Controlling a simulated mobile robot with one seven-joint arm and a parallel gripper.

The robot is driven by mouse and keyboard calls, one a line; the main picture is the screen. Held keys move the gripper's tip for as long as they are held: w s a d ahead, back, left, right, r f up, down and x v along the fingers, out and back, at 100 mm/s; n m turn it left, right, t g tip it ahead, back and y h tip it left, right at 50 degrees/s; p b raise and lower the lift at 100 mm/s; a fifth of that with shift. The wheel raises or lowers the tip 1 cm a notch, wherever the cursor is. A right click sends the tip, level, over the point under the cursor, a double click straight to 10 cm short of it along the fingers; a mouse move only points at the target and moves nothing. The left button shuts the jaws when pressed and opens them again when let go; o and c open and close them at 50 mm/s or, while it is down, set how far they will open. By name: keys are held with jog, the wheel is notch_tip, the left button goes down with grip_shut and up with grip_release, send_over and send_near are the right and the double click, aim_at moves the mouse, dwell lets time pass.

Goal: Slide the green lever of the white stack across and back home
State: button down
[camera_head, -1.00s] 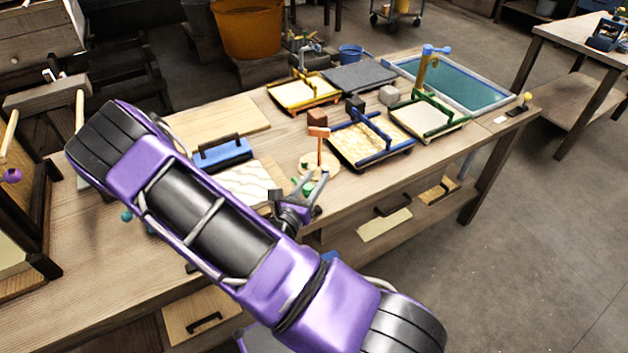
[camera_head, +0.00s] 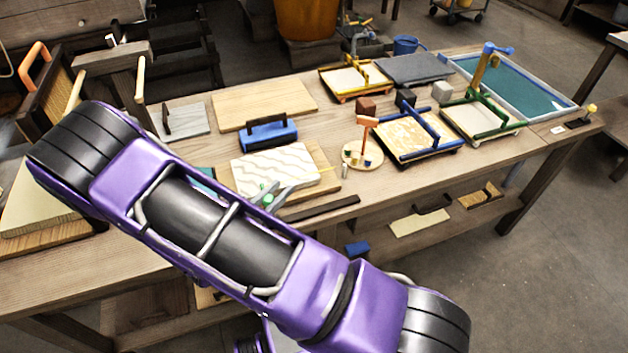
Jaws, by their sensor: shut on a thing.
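The white stack (camera_head: 287,160) is a pale slab with a wavy pattern on a wooden board (camera_head: 328,182), near the front edge of the table. My gripper (camera_head: 268,194) is at the near edge of this stack. It is shut on a small green piece, which appears to be the green lever (camera_head: 267,187); only bits of green show between the fingers. My purple arm hides the stack's front left part and much of the lever. A dark straight bar (camera_head: 322,208) lies along the table edge, right of the gripper.
A blue block with a dark handle (camera_head: 268,133) stands just behind the stack. A round wooden stand with an orange-topped post (camera_head: 367,124) is to its right, near a blue-framed tray (camera_head: 405,160). A bare wooden board (camera_head: 290,97) lies behind.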

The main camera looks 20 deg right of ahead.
jog(key=a, duration=0.8)
jog(key=shift+s+a+b, duration=0.2)
jog(key=shift+a+b, duration=0.1)
jog(key=shift+b, duration=0.1)
jog(key=c, duration=0.5)
grip_release()
jog(key=shift+a, duration=0.15)
jog(key=b+v, duration=0.1)
jog(key=v, duration=1.6)
